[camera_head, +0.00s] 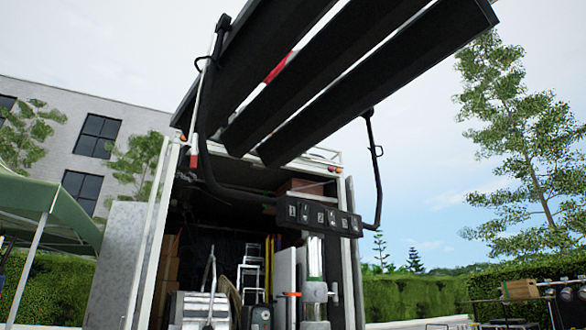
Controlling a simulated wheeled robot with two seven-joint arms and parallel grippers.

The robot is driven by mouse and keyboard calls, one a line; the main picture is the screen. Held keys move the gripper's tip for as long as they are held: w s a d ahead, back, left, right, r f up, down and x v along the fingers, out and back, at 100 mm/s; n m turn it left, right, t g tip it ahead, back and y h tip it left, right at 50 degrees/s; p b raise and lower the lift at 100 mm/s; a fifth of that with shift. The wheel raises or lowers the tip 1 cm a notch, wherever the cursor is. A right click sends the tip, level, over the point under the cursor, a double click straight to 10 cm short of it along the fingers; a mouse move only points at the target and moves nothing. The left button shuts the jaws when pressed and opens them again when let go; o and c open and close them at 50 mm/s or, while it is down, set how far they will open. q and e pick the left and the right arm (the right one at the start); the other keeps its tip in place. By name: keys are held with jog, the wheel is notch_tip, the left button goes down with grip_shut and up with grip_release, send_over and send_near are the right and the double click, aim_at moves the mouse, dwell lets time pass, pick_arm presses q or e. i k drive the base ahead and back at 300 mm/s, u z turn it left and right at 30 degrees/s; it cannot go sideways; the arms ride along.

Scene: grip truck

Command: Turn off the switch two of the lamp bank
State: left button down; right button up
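The lamp bank (335,75) hangs overhead, with several long dark panels seen from below and tilted up to the right. Its dark curved yoke (210,175) comes down on the left and rises again on the right. A black switch box (318,214) sits at the bottom of the yoke, on top of a metal stand (315,265). Small light number marks and switches run in a row along its front. Switch two (320,216) appears to be near the middle of the row; its position is too small to tell. Neither of my grippers is in view, and nothing touches the box.
Behind the stand is an open truck (160,235) with boxes, a stepladder (250,270) and other gear inside. A green canopy (45,212) stands at left. A cart (525,290) with equipment is at lower right before a hedge. The air around the box's front looks clear.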

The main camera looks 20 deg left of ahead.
aim_at(331, 222)
jog(key=u, duration=0.8)
jog(key=i, duration=0.6)
jog(key=z, duration=0.1)
